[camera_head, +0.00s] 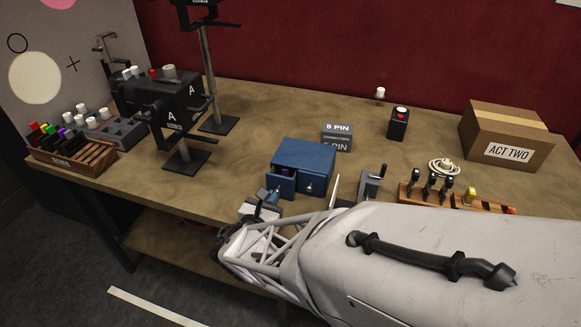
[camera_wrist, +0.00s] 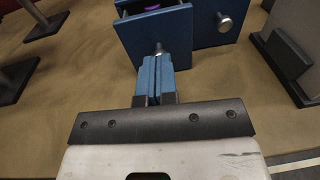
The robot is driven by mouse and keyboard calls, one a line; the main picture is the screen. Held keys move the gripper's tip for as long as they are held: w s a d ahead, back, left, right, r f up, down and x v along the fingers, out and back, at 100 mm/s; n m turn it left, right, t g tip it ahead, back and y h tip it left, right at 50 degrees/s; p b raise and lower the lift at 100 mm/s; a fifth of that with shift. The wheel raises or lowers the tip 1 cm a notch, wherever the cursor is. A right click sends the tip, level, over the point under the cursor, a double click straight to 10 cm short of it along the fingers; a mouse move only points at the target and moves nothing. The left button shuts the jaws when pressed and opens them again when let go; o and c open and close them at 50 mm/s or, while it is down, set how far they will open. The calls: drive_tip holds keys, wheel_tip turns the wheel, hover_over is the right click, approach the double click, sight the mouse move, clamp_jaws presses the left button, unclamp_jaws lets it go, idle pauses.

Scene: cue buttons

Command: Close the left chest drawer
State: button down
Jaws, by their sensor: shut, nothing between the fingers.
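A small blue chest (camera_head: 305,158) stands near the front edge of the wooden table, with two drawers side by side. The left drawer (camera_head: 280,183) is pulled partly open, and something dark purple shows inside it. In the wrist view the left drawer front (camera_wrist: 160,38) stands out ahead of the right drawer front (camera_wrist: 217,22). Each has a round metal knob. My gripper (camera_wrist: 157,60) is shut and empty, its blue fingertips at the left drawer's knob. I cannot tell whether they touch. In the head view my gripper (camera_head: 268,196) is just in front of that drawer.
A dark clamp-like stand (camera_head: 373,186) is close right of the chest. Black stands (camera_head: 186,160) are to the left. A "5 PIN" box (camera_head: 337,137) is behind, a cardboard box (camera_head: 505,137) at the far right. Table between the left stands and chest is clear.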

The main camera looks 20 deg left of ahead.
sight(278, 187)
drive_tip(key=shift+w, duration=0.1)
drive_tip(key=shift+w, duration=2.05)
drive_tip(key=shift+w+r, duration=0.1)
drive_tip(key=s+a, duration=0.1)
drive_tip(key=s, duration=1.3)
drive_tip(key=shift+s+r, duration=0.25)
drive_tip(key=shift+r, duration=0.2)
